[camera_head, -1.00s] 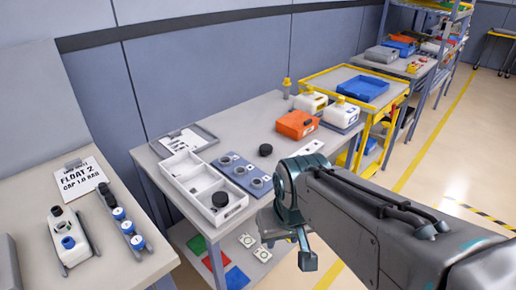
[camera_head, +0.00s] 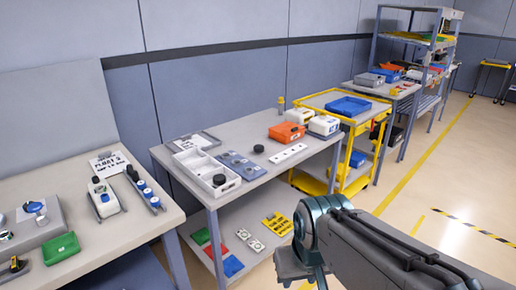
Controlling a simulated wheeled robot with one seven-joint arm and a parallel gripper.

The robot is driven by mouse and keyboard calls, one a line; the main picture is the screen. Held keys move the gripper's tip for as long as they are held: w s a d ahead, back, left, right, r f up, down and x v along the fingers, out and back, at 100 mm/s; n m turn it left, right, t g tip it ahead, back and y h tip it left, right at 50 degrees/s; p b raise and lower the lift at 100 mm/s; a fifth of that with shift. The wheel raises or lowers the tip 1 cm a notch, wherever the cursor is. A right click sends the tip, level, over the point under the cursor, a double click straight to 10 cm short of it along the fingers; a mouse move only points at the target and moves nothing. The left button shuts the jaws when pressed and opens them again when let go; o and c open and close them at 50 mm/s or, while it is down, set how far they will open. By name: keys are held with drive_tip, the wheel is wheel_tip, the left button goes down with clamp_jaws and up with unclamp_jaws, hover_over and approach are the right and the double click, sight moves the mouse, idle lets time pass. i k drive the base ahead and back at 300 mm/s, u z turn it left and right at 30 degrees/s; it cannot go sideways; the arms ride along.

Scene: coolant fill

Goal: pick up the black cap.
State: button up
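One round black cap (camera_head: 258,148) lies on the grey middle table (camera_head: 262,178), right of a blue-grey plate with round fittings (camera_head: 240,165). A second round black cap (camera_head: 219,180) sits in the front compartment of a white divided tray (camera_head: 183,168). My gripper (camera_head: 320,279) is at the bottom of the view, in front of the table and clear of both caps. It is seen from behind and partly cut off, so its fingers and opening cannot be made out.
An orange box (camera_head: 286,132) and white containers (camera_head: 324,124) stand at the table's right. The lower shelf (camera_head: 270,227) holds coloured plates. A left bench (camera_head: 150,217) carries bottles, a sign and a green bin (camera_head: 61,248). Floor (camera_head: 430,190) is clear at right.

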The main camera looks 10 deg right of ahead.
sight(259, 149)
drive_tip(key=z, duration=0.8)
drive_tip(key=i, duration=0.95)
drive_tip(key=z, duration=0.8)
drive_tip(key=i, duration=1.4)
drive_tip(key=u, duration=1.2)
drive_tip(key=i, duration=0.9)
drive_tip(key=u, duration=0.9)
